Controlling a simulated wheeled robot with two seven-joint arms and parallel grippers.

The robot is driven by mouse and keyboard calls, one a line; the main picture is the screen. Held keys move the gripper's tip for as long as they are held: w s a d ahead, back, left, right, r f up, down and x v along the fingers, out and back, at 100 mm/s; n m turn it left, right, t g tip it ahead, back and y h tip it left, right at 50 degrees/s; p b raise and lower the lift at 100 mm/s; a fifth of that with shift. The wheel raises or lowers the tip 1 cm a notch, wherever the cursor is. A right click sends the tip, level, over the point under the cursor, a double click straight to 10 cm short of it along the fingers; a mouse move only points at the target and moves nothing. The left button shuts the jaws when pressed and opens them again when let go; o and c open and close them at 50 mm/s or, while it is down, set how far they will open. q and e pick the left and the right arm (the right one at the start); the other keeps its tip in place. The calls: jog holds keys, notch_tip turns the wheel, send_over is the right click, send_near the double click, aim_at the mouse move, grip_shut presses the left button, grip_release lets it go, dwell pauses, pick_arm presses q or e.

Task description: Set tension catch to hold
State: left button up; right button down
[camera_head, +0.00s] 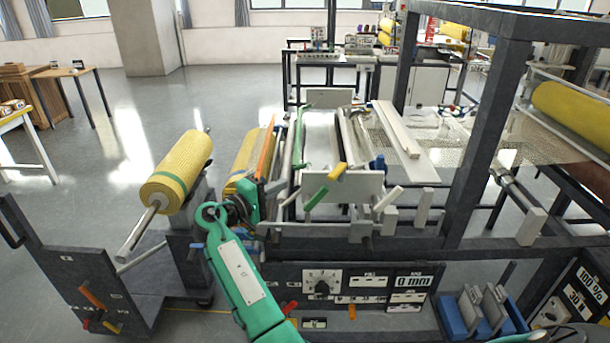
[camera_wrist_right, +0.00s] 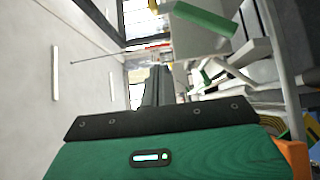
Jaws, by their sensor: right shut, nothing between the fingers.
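My right gripper (camera_head: 274,188) is beside the near end of the roller machine, left of a group of small levers. Its dark fingers also show in the right wrist view (camera_wrist_right: 155,88), closed together and empty. The green lever also shows at the top of the right wrist view (camera_wrist_right: 205,18), apart from the fingers. No readable label shows which lever is the tension catch. My left gripper is out of view.
A yellow mesh roll (camera_head: 177,172) on a shaft stands left of my right arm. A control panel (camera_head: 340,290) with a knob is below the levers. A dark frame post (camera_head: 487,130) stands at right. Open floor lies at left.

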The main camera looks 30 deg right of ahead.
aim_at(337, 178)
dwell(0.3)
jog(key=d+p, duration=0.6)
jog(key=d, duration=0.5)
jog(key=shift+r+p, duration=0.15)
jog(key=shift+p, duration=0.25)
jog(key=shift+s+d, duration=0.25)
jog(key=shift+s, duration=0.25)
jog(key=shift+d, duration=0.1)
